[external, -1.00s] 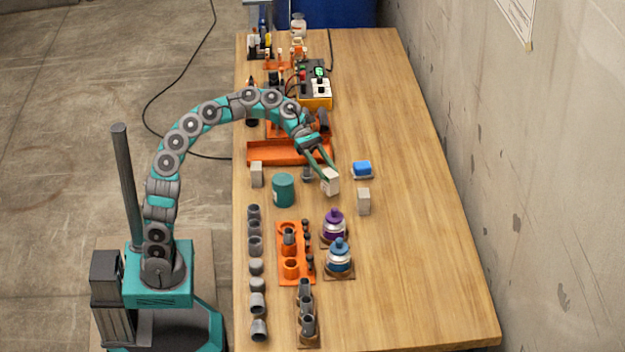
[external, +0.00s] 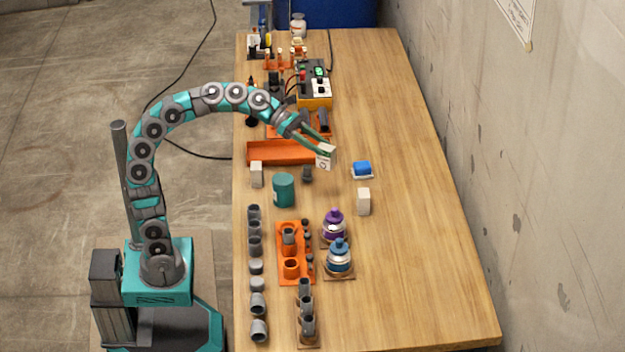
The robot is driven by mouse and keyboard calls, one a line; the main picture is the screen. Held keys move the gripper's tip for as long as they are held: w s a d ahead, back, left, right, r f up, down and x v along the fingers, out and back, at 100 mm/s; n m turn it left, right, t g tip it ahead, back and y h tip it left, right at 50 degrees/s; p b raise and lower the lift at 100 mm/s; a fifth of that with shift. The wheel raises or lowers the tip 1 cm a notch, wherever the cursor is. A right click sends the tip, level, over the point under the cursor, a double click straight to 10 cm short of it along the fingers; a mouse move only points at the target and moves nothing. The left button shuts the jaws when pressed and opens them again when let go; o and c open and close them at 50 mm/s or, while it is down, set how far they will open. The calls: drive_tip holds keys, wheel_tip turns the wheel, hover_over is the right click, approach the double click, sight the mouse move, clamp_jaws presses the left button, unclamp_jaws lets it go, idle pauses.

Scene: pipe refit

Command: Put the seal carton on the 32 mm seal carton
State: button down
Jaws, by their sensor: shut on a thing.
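My gripper (external: 322,147) is shut on a small white carton (external: 325,158) with a dark ring mark on its face. It holds the carton tilted and raised above the table. Two similar pale cartons stand upright on the table. One carton (external: 363,201) is to the right, below the blue block. The other carton (external: 257,174) is at the left edge, beside the orange tray. I cannot read a size on any of them, so I cannot tell which is the 32 mm seal carton.
A teal cylinder (external: 283,190), a small grey fitting (external: 307,173) and a blue block (external: 362,168) stand near the gripper. Purple (external: 334,224) and blue-topped bottles (external: 340,256), an orange rack (external: 291,268) and grey pipe pieces are nearer. The table's right side is clear.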

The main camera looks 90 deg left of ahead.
drive_tip(key=s+a+r+n+t+y+b, duration=0.1)
drive_tip(key=s+a+n+y, duration=0.4)
drive_tip(key=s, duration=0.4)
drive_tip(key=s+a+r+n+t+y+b, duration=0.1)
drive_tip(key=s+a+n+y, duration=0.15)
drive_tip(key=s+a, duration=0.6)
drive_tip(key=s+d+f+n+y+b, duration=0.15)
drive_tip(key=s+d, duration=0.25)
drive_tip(key=s, duration=0.6)
drive_tip(key=s+d+f+n+y+b, duration=0.1)
drive_tip(key=s+d+f+n+y, duration=0.15)
drive_tip(key=s, duration=0.65)
drive_tip(key=d+b+x, duration=0.1)
drive_tip(key=b+x, duration=0.1)
drive_tip(key=x, duration=0.6)
drive_tip(key=w+d+r+b+x, duration=0.1)
drive_tip(key=d+x, duration=0.1)
drive_tip(key=x, duration=0.6)
drive_tip(key=shift+w+g+y+b, duration=0.2)
drive_tip(key=shift+g+y+b, duration=0.1)
drive_tip(key=shift+y+b, duration=0.1)
drive_tip(key=shift+a+f+m, duration=0.1)
drive_tip(key=shift+f+m, duration=0.1)
drive_tip(key=shift+m, duration=0.05)
